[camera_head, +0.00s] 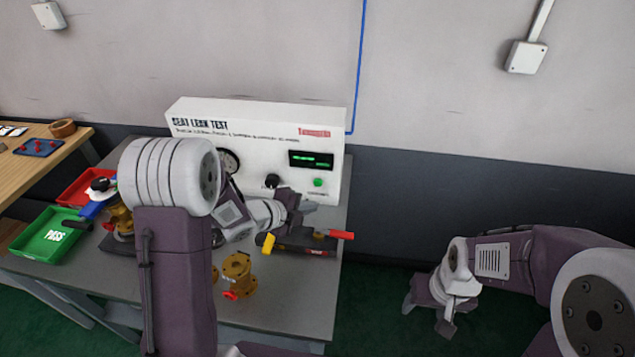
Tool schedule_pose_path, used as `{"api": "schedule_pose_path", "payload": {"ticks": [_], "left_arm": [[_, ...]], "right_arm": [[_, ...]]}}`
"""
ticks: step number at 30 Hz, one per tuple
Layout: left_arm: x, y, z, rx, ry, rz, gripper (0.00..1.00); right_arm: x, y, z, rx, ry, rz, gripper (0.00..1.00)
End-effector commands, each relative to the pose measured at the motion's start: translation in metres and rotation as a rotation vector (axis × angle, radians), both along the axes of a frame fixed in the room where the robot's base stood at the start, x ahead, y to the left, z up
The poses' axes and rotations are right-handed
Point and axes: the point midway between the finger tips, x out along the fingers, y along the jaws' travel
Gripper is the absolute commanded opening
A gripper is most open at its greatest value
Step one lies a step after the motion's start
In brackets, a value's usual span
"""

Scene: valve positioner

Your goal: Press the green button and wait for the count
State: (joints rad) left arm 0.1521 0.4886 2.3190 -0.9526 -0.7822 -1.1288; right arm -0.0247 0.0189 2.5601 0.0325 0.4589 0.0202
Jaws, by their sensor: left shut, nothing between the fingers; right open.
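The green button (318,182) is a small green disc on the front of the white seat leak test box (205,112), below its dark display (311,160) with green characters too small to read. My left gripper (312,206) is shut and empty, just below the green button and apart from it in the picture. I cannot tell its distance from the panel. My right gripper (441,322) is open and empty, off the right side of the table.
A brass valve part (238,273) stands on the grey table (290,312). A dark fixture with red and yellow handles (306,241) lies below my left gripper. A green PASS tray (48,236), a red tray (78,188) and another valve (119,217) are at the left.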

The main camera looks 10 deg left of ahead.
Motion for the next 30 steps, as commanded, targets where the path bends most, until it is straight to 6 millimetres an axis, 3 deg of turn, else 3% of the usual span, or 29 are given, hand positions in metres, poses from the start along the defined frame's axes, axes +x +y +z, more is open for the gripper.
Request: {"api": "schedule_pose_path", "payload": {"ticks": [6,12,30], "left_arm": [[0.031,0.0,0.002,0.0,0.001,-0.001,0.0],[0.049,0.0,0.001,0.001,0.001,0.0,0.0],[0.054,0.0,0.0,0.0,0.0,0.0,0.0]], "right_arm": [[0.0,0.0,0.014,0.0,0.0,0.0,0.59],[0.0,0.0,0.018,0.0,0.0,0.0,0.59],[0.0,0.0,0.019,0.0,0.0,0.0,0.59]]}}
